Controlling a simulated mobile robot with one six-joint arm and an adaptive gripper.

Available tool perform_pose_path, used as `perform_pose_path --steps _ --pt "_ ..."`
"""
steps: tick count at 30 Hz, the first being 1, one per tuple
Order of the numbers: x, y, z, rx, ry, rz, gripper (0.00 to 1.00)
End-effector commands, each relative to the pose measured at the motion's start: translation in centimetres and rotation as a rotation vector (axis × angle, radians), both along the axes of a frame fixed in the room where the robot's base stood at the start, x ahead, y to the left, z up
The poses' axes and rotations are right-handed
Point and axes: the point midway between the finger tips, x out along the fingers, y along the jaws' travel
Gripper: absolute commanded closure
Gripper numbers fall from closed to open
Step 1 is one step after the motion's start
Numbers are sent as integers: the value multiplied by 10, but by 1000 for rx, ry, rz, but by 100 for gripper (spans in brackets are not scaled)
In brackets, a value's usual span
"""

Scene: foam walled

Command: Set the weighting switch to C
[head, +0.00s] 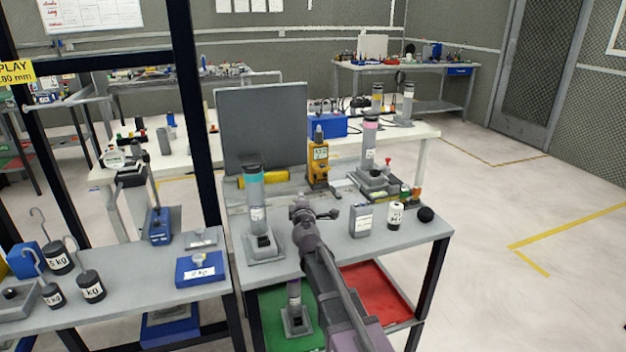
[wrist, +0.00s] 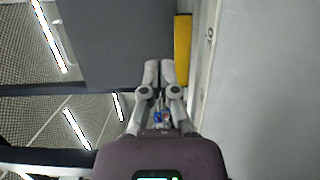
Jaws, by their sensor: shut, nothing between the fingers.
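The meter cannot be made out in the wrist view.
The grey panel (head: 262,128) stands behind a yellow bar (head: 263,179), also in the wrist view (wrist: 183,50). A turquoise-topped column (head: 256,195) stands left of my gripper, a pink-topped one (head: 369,145) right. A grey box (head: 361,219) and white cylinder (head: 395,215) stand at front right.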

Motion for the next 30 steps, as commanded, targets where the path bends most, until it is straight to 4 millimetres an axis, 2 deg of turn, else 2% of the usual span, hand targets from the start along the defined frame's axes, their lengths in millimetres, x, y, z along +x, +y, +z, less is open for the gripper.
perform_pose_path --steps 11,17,23,30 --pt "1 -2 0 0 0 -3 100" --pt "7 -3 0 0 0 -4 100" --pt "26 -3 0 0 0 -4 100" --pt "62 -3 0 0 0 -5 100"
